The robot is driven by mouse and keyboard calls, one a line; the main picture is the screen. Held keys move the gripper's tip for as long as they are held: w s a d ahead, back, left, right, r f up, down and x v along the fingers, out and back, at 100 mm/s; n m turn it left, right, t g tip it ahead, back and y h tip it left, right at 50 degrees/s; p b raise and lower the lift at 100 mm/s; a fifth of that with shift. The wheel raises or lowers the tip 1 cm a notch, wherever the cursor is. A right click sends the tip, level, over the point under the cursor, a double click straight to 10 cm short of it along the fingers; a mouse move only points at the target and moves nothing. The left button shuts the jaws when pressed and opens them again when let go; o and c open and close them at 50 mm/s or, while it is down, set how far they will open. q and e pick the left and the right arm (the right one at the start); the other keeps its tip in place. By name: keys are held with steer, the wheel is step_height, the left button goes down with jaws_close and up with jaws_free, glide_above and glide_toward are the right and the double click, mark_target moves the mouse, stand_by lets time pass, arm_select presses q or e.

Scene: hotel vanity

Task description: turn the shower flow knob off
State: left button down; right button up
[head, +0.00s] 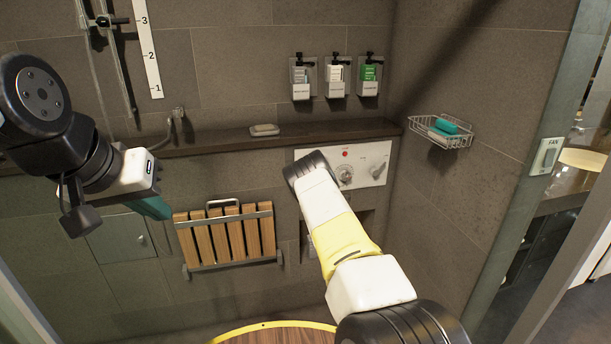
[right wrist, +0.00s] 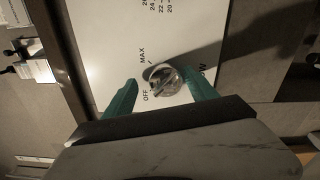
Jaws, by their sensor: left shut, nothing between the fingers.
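In the right wrist view the round silver flow knob (right wrist: 165,80) is on a white panel with OFF and MAX marks beside it. I cannot tell its exact setting. My right gripper (right wrist: 160,82) is open, with one green finger on each side of the knob. I cannot tell whether either finger touches it. In the head view the white control panel (head: 376,177) is on the back wall, and my right arm covers its left part and hides the right fingers. My left gripper (head: 152,207) is shut and empty at the left, away from the panel.
A dark ledge (head: 225,139) with a soap dish (head: 264,130) runs above the panel. A wire basket (head: 440,133) is on the right wall. A folded wooden seat (head: 225,235) hangs at lower left. Dispensers (head: 335,77) are on the wall above.

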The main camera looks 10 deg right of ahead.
steer(key=s, duration=0.8)
steer(key=shift+r, duration=0.1)
